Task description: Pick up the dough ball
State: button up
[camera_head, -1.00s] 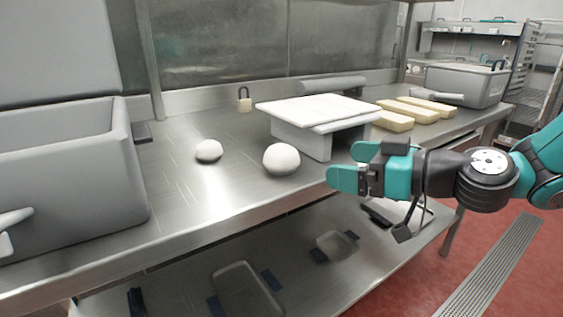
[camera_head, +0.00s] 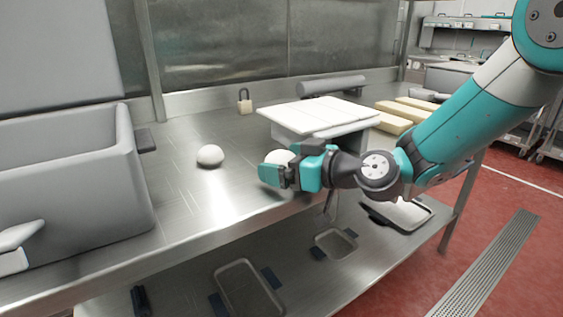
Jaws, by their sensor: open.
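Two pale dough balls are on the steel table. One dough ball (camera_head: 210,156) lies in the open to the left, with nothing near it. The other, larger dough ball (camera_head: 279,157) is mostly hidden behind my gripper (camera_head: 270,175); only its top shows. My gripper is teal and open, its fingers pointing left, in front of the larger ball. I cannot tell whether the fingers touch the ball or stand around it.
A white board (camera_head: 318,113) on a raised stand is just behind my gripper. Yellowish blocks (camera_head: 393,124) lie to its right. A large grey bin (camera_head: 70,170) stands at the left. A small padlock-like item (camera_head: 245,104) is at the back.

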jog(key=shift+c, duration=0.4)
jog(key=c, duration=0.9)
jog(key=shift+r, duration=0.1)
